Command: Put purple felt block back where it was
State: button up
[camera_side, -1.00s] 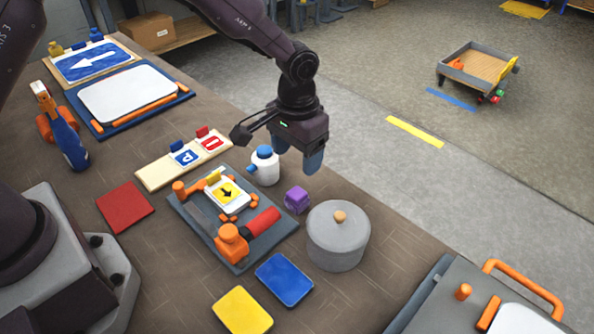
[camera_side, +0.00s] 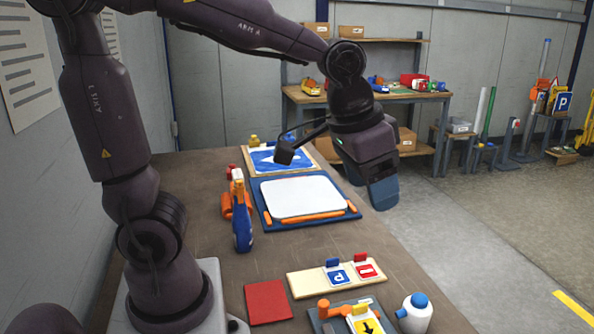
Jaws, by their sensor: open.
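The purple felt block is not in view; the picture's lower edge cuts off that part of the table. My gripper (camera_side: 383,190) hangs at the upper middle, above the table's right edge and to the right of the whiteboard. Its blue fingers are seen side-on and the gap between them is hidden. It is open, with nothing seen in it. The grey-blue tray (camera_side: 314,318) with a yellow arrow sign (camera_side: 368,322) is only partly in view at the bottom edge.
A white bottle with a blue cap (camera_side: 414,314) stands right of the tray. A wooden strip (camera_side: 305,284) holds two small signs. Open floor lies right.

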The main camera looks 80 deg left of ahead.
jog(key=s+a+r+t, duration=0.1)
jog(key=s+a+t, duration=0.1)
jog(key=s, duration=0.8)
jog(key=shift+a+r, duration=0.25)
jog(key=shift+a, duration=0.15)
dwell(0.4)
